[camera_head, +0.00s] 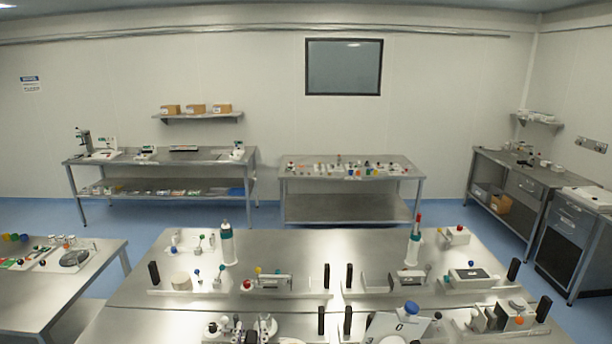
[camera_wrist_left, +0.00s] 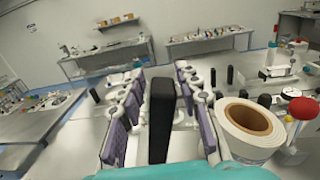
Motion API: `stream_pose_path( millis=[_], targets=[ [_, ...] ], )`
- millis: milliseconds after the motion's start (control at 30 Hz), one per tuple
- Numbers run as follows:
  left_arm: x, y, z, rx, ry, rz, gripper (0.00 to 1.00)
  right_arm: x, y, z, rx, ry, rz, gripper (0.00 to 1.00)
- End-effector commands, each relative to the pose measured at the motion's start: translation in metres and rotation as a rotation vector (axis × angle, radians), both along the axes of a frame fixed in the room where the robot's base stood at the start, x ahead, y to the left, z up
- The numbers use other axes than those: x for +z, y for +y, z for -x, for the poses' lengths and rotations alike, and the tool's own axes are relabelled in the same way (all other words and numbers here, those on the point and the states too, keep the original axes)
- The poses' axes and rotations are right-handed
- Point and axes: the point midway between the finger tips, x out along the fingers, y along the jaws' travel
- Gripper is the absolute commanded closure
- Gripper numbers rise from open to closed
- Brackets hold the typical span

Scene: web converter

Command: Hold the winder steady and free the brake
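My left gripper (camera_head: 240,328) shows at the bottom edge of the head view, low over the near table. In the left wrist view its two purple-padded fingers (camera_wrist_left: 160,105) are spread apart. An upright black post (camera_wrist_left: 162,115) stands between them in that view; I cannot tell whether either finger touches it. To its right is a white roll with a brown core (camera_wrist_left: 250,118), possibly part of the winder. A red knob (camera_wrist_left: 303,108) sits beside the roll. I cannot tell which part is the brake. My right gripper is not in view.
The steel table (camera_head: 150,315) carries several small stations with black posts (camera_head: 154,274), coloured knobs and a teal-and-white upright (camera_head: 227,243). A white plate with a blue knob (camera_head: 411,307) stands at the front. A side table (camera_head: 50,285) is at the left.

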Motion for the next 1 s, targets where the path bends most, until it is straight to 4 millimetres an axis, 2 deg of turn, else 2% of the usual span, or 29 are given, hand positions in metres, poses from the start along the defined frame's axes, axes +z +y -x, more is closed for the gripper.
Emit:
stream_pose_path(
  millis=[467,667,1000],
  targets=[
    [0.005,0.000,0.000,0.000,0.000,-0.006,0.49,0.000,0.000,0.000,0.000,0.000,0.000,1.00],
    [0.024,0.000,0.001,0.000,-0.001,-0.006,0.49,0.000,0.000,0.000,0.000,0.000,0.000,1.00],
    [0.071,0.000,0.001,0.000,-0.001,-0.005,0.49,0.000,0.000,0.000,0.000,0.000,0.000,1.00]
  ],
)
